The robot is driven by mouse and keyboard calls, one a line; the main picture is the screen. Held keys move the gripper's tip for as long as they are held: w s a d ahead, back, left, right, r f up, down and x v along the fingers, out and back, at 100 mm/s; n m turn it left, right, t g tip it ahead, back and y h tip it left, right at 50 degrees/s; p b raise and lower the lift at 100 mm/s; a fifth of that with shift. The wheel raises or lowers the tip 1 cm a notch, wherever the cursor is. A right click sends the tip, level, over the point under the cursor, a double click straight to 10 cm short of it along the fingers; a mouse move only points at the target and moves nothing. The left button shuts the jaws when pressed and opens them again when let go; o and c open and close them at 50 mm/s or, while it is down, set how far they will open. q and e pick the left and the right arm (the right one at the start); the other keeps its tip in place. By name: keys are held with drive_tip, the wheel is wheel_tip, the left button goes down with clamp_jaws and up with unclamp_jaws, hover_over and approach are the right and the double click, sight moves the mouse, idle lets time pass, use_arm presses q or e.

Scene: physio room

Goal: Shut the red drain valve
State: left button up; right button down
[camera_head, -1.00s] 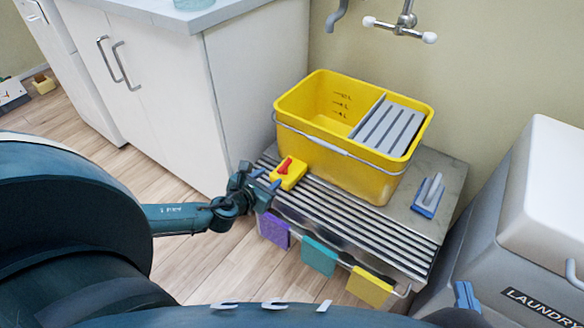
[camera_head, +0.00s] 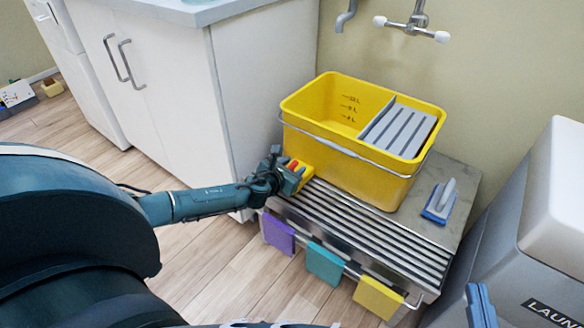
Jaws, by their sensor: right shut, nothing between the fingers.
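The red drain valve (camera_head: 292,164) is a small red lever on a yellow block at the front left foot of the yellow bucket, above the slatted grate. My left gripper (camera_head: 290,177) is right at the yellow block, its dark fingers overlapping the block and partly hiding the lever. I cannot tell whether the fingers touch the lever or how far apart they are.
The yellow bucket (camera_head: 315,110) with a grey wringer stands on a metal bench (camera_head: 455,180). A blue scrubber (camera_head: 440,202) lies to its right. Purple, teal and yellow cloths hang in front. A white cabinet (camera_head: 190,110) is left, a laundry bin (camera_head: 540,255) right.

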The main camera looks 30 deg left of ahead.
use_arm(q)
clamp_jaws()
idle(0.3)
